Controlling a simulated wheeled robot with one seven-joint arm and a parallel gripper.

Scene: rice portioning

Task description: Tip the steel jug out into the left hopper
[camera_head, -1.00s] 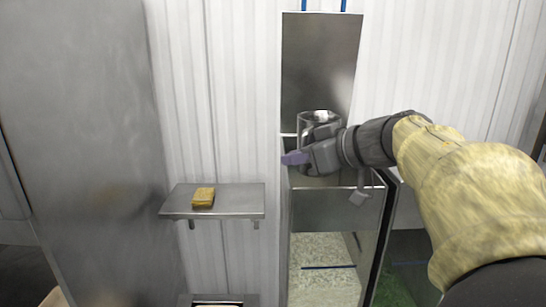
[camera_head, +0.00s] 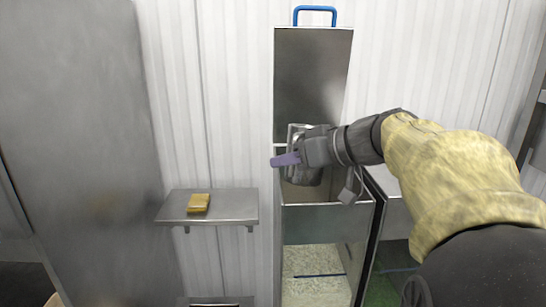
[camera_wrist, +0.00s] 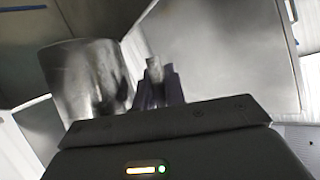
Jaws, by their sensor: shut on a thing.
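The steel jug (camera_head: 297,140) is in my gripper (camera_head: 287,160), over the open top of the left hopper (camera_head: 325,222). The jug is tilted in the head view, and most of it is hidden behind my gripper. In the wrist view the jug (camera_wrist: 85,80) shows large on the left, beside the fingers (camera_wrist: 158,85). My gripper is shut on the jug. The hopper is a tall steel box with its lid (camera_head: 312,75) raised behind and a clear front window with pale grain (camera_head: 315,262) inside. The jug's contents do not show.
A small steel wall shelf (camera_head: 235,207) with a yellow sponge-like block (camera_head: 199,203) is left of the hopper. A tall steel panel (camera_head: 75,150) stands at the far left. Another steel unit (camera_head: 395,200) adjoins the hopper on the right.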

